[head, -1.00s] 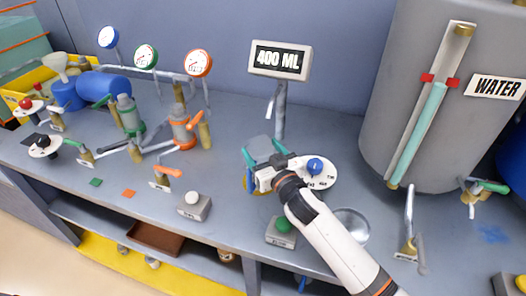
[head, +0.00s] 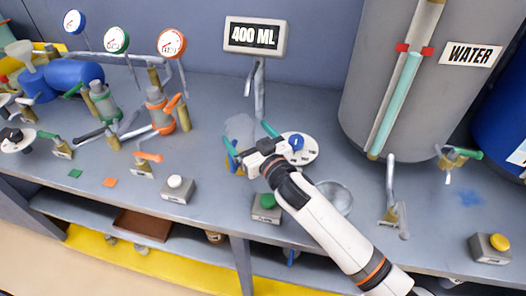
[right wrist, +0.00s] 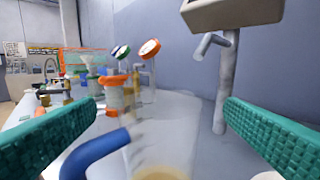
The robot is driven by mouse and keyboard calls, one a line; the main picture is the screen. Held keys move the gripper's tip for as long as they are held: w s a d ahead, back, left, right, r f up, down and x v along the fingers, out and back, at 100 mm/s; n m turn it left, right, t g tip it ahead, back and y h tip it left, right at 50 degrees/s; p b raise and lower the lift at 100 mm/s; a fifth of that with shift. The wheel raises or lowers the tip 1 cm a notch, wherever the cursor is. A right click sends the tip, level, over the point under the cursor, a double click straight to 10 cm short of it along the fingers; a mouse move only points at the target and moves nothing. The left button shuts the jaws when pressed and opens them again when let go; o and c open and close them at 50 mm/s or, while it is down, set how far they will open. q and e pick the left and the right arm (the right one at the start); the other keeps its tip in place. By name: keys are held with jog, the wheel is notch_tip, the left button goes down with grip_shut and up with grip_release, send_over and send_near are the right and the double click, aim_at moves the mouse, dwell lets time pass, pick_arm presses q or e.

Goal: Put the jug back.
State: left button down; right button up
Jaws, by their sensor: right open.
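The clear jug (head: 240,128) stands on the bench in front of the spout post, left of the white dial plate. It is see-through with a blue handle, which shows at the lower left in the right wrist view (right wrist: 95,155). My right gripper (head: 250,141) is open, its teal fingers apart on either side of the jug. In the right wrist view the jug shows between the two fingers (right wrist: 162,125), with clear gaps to both. A pale yellowish patch shows at its base; I cannot tell what it is. My left gripper is not in view.
The display (head: 255,36) reads 400 ML above the spout (head: 250,75). The dial plate (head: 300,160), a green button box (head: 266,208) and a round dish (head: 335,198) are close by. The grey WATER tank (head: 365,100) stands right. Valves and gauges fill the left.

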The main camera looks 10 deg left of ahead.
jog(key=v, duration=0.9)
jog(key=shift+s, duration=0.1)
